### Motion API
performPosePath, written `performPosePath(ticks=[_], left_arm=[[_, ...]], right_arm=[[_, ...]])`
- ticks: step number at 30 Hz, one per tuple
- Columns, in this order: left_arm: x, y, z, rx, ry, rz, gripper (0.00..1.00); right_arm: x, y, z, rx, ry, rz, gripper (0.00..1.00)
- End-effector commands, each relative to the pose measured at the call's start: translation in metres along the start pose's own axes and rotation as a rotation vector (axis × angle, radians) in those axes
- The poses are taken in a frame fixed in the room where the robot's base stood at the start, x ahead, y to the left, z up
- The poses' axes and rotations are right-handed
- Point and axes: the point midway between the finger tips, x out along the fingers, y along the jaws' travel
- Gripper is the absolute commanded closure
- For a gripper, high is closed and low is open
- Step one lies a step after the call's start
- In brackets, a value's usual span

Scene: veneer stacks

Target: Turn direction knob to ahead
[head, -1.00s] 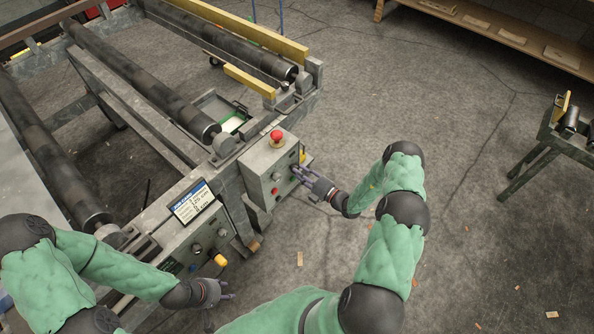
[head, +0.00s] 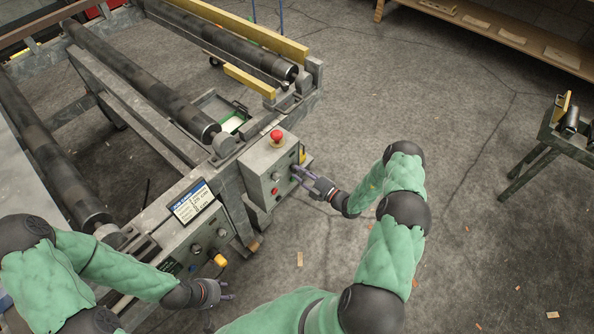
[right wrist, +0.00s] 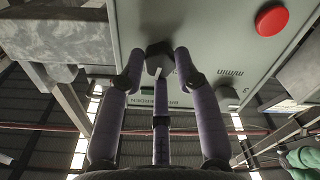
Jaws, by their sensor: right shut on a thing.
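The grey control box (head: 268,160) stands at the machine's near right corner, with a red mushroom button (head: 276,136) on top. My right gripper (head: 295,171) reaches its front panel from the right. In the right wrist view the dark, faceted direction knob (right wrist: 159,59) sits between the fingertips of my right gripper (right wrist: 160,66), which are shut on it. A pale mark shows on the knob; its exact setting cannot be read. In the head view the fingers largely hide the knob. My left gripper (head: 226,290) is empty, its fingers apart, at the lower left.
A red button (right wrist: 272,20) is close to the knob on the same panel. Rollers (head: 140,80) lie behind. The floor to the right is mostly clear.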

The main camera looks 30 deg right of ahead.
Motion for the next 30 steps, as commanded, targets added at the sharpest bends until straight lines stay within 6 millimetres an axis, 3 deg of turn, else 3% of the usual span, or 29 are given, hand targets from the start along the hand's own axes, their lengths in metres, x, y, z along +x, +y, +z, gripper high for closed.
performPosePath(ticks=[14, 23, 30], left_arm=[[0.0006, -0.0002, 0.0000, 0.000, 0.000, 0.000, 0.60], [0.0017, -0.0006, -0.0001, 0.000, 0.000, 0.000, 0.60], [0.0017, -0.0006, 0.0000, 0.000, 0.000, 0.000, 0.60]], right_arm=[[-0.0002, -0.0017, 0.0001, 0.104, -0.001, -0.002, 0.91], [-0.0002, -0.0020, 0.0002, 0.357, -0.002, -0.002, 0.91], [-0.0002, -0.0021, 0.0001, 0.389, -0.002, -0.003, 0.91]])
